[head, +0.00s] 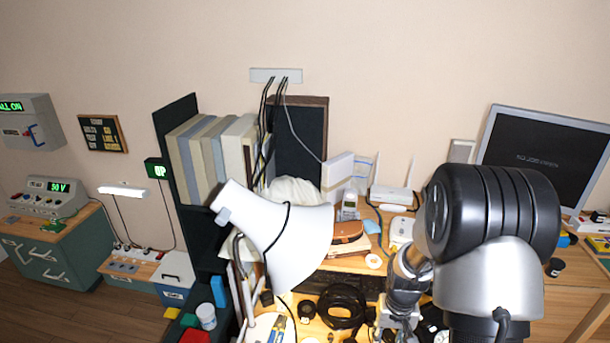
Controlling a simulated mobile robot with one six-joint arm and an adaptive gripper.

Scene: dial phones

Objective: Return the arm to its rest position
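My arm fills the right of the head view, with a large black and silver joint in front of the desk and the monitor. A thinner silver section runs down from it toward the desk. My gripper (395,318) seems to be at its lower end, low in the picture among dark small items. Its fingers are too small and cluttered to tell whether they are open or shut, or whether they touch anything. My arm hides part of the desk behind it.
A white lamp shade (280,236) stands left of my arm, over the cluttered wooden desk (352,264). A black coiled cable (342,306), a cordless phone (349,206) and a router (394,194) are near. A monitor (545,158) stands behind my arm; a bookshelf (176,140) is left.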

